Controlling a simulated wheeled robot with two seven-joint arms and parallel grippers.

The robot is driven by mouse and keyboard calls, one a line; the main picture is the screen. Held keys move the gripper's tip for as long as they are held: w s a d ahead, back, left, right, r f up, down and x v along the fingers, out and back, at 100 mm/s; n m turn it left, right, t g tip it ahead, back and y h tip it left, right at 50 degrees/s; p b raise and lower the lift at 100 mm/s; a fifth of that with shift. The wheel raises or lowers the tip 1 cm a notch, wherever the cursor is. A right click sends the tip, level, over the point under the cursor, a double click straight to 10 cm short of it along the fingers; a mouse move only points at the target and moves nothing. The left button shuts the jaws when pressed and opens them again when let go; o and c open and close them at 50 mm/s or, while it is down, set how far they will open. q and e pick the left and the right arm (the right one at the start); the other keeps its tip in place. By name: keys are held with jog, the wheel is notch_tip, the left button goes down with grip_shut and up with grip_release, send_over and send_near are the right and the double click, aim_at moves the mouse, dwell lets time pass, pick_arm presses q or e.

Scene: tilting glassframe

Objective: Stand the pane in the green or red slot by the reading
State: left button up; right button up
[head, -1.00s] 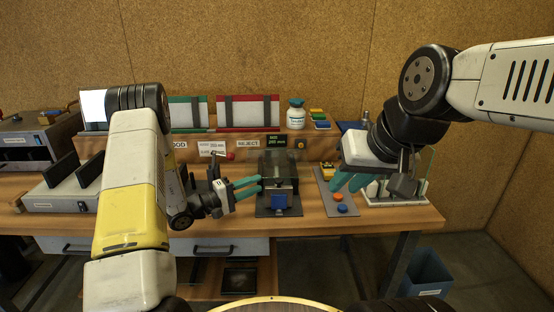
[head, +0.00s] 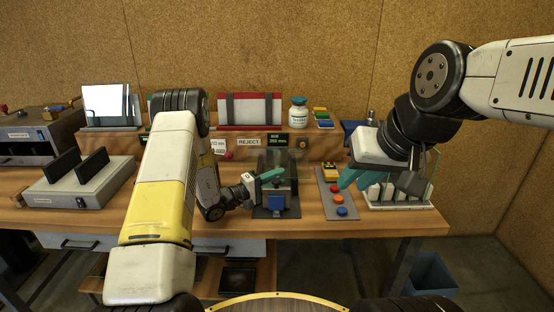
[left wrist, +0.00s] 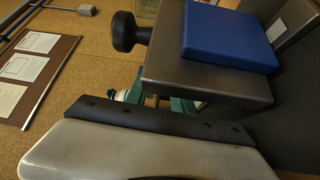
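The red slot (head: 249,109) is a red-edged white holder with dark straps on the back ledge, above the REJECT label (head: 248,142). The green slot is almost wholly hidden behind my left arm. A small display (head: 277,139) shows green text too small to read surely. Below it stands a dark metal device (head: 276,164) with a blue block (head: 277,203). My left gripper (head: 270,180) has teal fingers at the device; its opening is unclear. My right gripper (head: 352,178) hangs above the button panel, opening unclear. A clear upright pane (head: 433,164) shows faintly at the right rack.
A white slotted rack (head: 400,204) stands at the right end of the bench. A button panel (head: 336,200) lies left of it. A white bottle (head: 299,112) stands on the ledge.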

pick_arm(q)
jog(key=shift+w+d, duration=0.15)
jog(key=shift+d, duration=0.05)
grip_shut()
dwell(1.3)
